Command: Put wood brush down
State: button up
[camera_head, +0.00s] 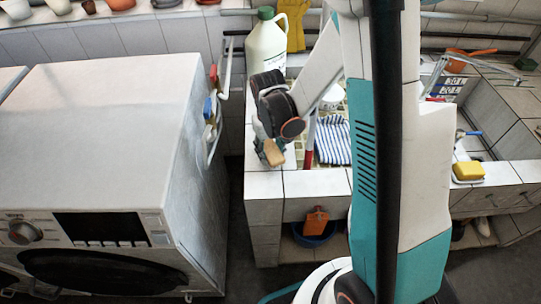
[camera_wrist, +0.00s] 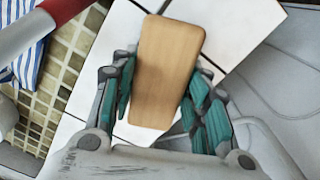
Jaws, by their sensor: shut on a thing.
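The wood brush (camera_wrist: 167,70) shows in the wrist view as a light brown wooden block with rounded corners, held between the two teal-padded fingers of my gripper (camera_wrist: 168,100). In the head view my gripper (camera_head: 270,150) is above the front left corner of the tiled sink edge (camera_head: 262,185), and the brush (camera_head: 274,152) shows at its tip. My gripper is shut on the brush. White tiles lie under the brush in the wrist view. I cannot tell whether the brush touches them. Its bristles are hidden.
A washing machine (camera_head: 110,130) stands at the left, with a gap before the sink. A white jug (camera_head: 266,48) stands behind my gripper. A blue-striped cloth (camera_head: 333,140) and a red-and-white bar (camera_head: 309,142) lie right of it. A yellow sponge (camera_head: 468,171) sits farther right.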

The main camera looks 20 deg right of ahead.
jog(key=shift+f, duration=1.05)
jog(key=shift+f+b, duration=0.15)
jog(key=shift+b, duration=0.2)
jog(key=o, duration=1)
